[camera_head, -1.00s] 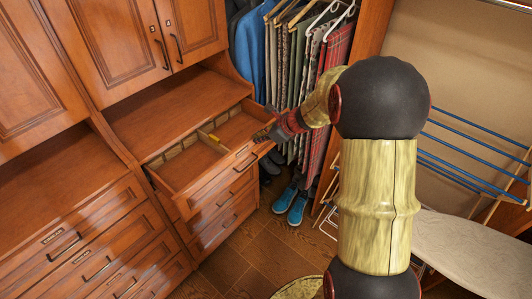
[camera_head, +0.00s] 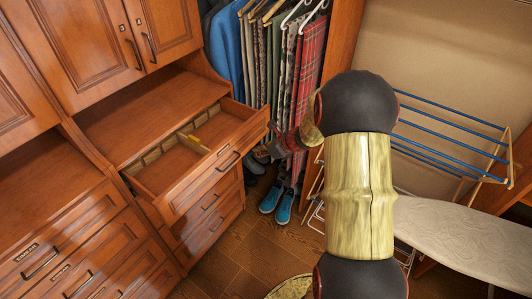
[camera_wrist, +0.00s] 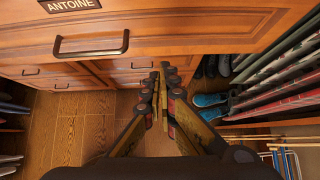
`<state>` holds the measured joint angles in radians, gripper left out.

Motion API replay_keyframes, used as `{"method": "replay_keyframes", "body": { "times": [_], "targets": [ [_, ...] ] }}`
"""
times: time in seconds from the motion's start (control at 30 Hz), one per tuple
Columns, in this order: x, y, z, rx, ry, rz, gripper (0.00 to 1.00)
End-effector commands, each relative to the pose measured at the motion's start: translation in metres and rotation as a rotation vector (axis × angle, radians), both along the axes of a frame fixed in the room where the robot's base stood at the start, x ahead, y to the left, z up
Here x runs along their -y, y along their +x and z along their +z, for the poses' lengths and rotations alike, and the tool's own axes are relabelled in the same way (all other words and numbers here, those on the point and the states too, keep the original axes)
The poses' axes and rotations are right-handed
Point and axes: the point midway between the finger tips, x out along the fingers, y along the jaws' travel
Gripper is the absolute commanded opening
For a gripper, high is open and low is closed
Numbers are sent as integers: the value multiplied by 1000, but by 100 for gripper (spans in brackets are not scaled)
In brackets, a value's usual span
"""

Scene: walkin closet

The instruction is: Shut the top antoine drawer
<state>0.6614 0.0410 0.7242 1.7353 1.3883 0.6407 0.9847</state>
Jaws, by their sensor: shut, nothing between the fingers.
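The top antoine drawer (camera_head: 172,184) is pulled out of the wooden cabinet, its inside visible from above. Its front shows in the wrist view with a dark handle (camera_wrist: 91,46) and an "ANTOINE" label (camera_wrist: 70,5). My gripper (camera_head: 262,153) is to the right of the drawer front, apart from the handle, partly blending with dark things behind. In the wrist view my gripper (camera_wrist: 164,75) has its fingers together and empty, in front of and below the handle.
More closed drawers (camera_head: 212,220) lie below, and other drawers (camera_head: 75,255) stand at left. Hanging clothes (camera_head: 275,65) and blue shoes (camera_head: 277,202) are behind my arm. A drying rack (camera_head: 450,135) and an ironing board (camera_head: 465,240) stand at right. Wooden floor is clear before the cabinet.

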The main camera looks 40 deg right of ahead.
Motion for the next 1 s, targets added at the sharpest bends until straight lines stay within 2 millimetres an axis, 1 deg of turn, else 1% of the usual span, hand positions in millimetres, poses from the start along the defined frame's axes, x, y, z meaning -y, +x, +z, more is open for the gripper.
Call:
{"method": "replay_keyframes", "body": {
  "times": [0.03, 0.2, 0.3, 0.47, 0.83, 1.0],
  "targets": [
    [-3, 7, -9, 0, 1, 2, 0],
    [-10, 30, -7, 2, -2, 2, 0],
    [-13, 39, -7, 1, -2, 1, 0],
    [-14, 44, -6, 1, -2, -1, 0],
    [-15, 45, -6, 1, -2, -1, 0],
    [-19, 56, -6, -1, -2, 1, 0]
  ]
}}
